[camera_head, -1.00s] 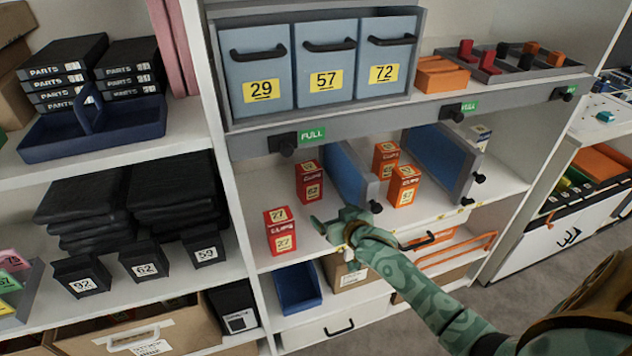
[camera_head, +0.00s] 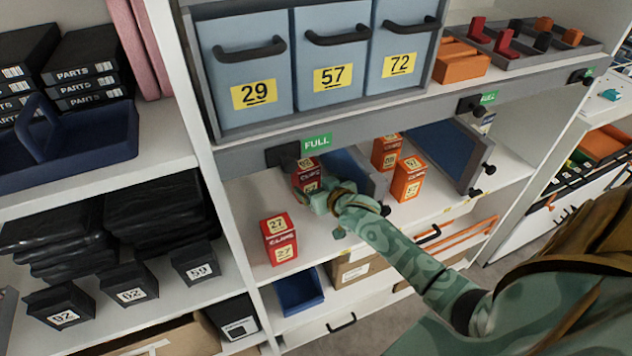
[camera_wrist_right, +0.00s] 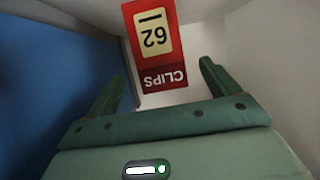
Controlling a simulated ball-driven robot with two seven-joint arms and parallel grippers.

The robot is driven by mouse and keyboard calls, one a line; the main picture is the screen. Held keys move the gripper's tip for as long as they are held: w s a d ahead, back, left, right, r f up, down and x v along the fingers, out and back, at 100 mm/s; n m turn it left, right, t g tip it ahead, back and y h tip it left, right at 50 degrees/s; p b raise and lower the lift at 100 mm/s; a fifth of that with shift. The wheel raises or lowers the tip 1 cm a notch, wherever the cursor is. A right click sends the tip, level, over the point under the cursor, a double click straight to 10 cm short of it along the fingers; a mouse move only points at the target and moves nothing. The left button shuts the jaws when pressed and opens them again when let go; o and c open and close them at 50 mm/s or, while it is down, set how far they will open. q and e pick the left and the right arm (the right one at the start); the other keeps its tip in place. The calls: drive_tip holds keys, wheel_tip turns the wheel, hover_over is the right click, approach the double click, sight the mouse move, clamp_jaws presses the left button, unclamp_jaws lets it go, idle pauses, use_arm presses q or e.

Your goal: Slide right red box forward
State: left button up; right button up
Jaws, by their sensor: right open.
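The right red box (camera_head: 306,178), a clips carton, stands upright at the back of the middle shelf, left of a blue divider panel. My right gripper (camera_head: 322,199) is just in front of it and hides its lower part. In the right wrist view the red box (camera_wrist_right: 155,48), labelled 62, shows upside down, ahead of and roughly between the open fingers (camera_wrist_right: 160,85). The fingers look empty, with the box still beyond their tips; I see no contact. My left gripper is in neither view.
A red box labelled 27 (camera_head: 279,239) stands nearer the shelf's front edge, to the left. The blue panel (camera_head: 350,172) is close to my gripper's right. Two orange boxes (camera_head: 407,179) stand beyond it.

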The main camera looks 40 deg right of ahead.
sight(311, 180)
drive_tip(key=shift+w+f, duration=0.25)
drive_tip(key=shift+w, duration=0.1)
drive_tip(key=b+x, duration=0.3)
drive_tip(key=x, duration=0.2)
drive_tip(key=shift+w+d+f+b, duration=0.1)
drive_tip(key=shift+w+f+b, duration=0.2)
drive_tip(key=shift+b, duration=0.05)
drive_tip(key=shift+w+d, duration=0.1)
drive_tip(key=shift+w, duration=0.4)
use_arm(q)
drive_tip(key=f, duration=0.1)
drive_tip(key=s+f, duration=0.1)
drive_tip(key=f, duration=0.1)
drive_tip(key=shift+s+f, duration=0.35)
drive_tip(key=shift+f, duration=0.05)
use_arm(e)
drive_tip(key=c, duration=1.2)
